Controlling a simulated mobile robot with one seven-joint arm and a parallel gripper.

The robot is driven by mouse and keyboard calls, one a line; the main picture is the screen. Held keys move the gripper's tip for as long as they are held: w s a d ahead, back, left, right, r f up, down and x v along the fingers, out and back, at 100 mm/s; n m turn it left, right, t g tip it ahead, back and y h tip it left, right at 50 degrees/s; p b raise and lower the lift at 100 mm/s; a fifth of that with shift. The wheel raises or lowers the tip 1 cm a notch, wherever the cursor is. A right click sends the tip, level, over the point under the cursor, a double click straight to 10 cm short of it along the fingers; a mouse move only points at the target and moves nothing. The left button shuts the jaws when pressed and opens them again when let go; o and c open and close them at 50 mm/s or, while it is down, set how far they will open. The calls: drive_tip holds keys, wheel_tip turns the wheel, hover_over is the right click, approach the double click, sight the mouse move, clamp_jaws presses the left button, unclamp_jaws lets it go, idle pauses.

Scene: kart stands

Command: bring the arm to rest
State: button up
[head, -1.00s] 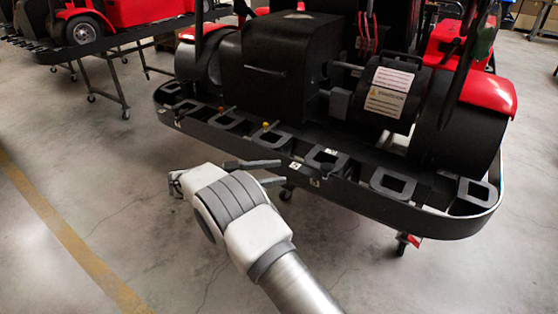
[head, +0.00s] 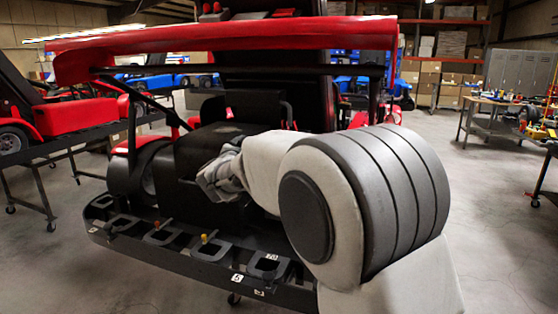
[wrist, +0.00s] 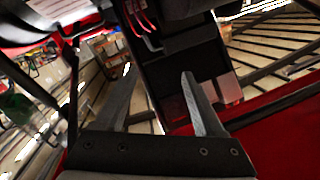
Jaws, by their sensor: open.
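My gripper (wrist: 159,76) shows in the wrist view with its two fingers apart and nothing between them. Behind the fingers are dark and red parts of a kart, tilted in the picture. In the head view my arm is raised and bent in front of the red and black kart (head: 225,43), and its big joint covers the kart's right side. The grey wrist end of my arm points left over the kart's black rear housing. The fingertips cannot be made out there. I cannot tell how close the gripper is to the kart.
The kart stands on a dark stand with a slotted front tray (head: 208,246). Another red kart (head: 62,120) on a stand is at the left. A workbench (head: 490,117) and grey lockers (head: 516,72) are at the right. The floor (head: 488,200) between is clear.

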drive_tip(key=s+d+r+n+g+y+p, duration=0.1)
drive_tip(key=s+d+r+n+g+y, duration=0.2)
drive_tip(key=s, duration=0.5)
drive_tip(key=s+d+r+n+g+y+p, duration=0.1)
drive_tip(key=s+d+r+n+y+p, duration=0.2)
drive_tip(key=s, duration=0.4)
drive_tip(key=s+d+f+g+h, duration=0.1)
drive_tip(key=s+d+f, duration=0.3)
drive_tip(key=s, duration=0.5)
drive_tip(key=s+d+f+g+h+p, duration=0.1)
drive_tip(key=s+d+f+g, duration=0.3)
drive_tip(key=s, duration=0.5)
drive_tip(key=s+d+f+g+h, duration=0.1)
drive_tip(key=s+d+f+g, duration=0.1)
drive_tip(key=s+d+f, duration=0.2)
drive_tip(key=s+d, duration=0.3)
drive_tip(key=s, duration=0.2)
drive_tip(key=shift+s+f+n+g+p, duration=0.25)
drive_tip(key=shift+f+n+g+p, duration=0.05)
drive_tip(key=shift+g+p, duration=0.1)
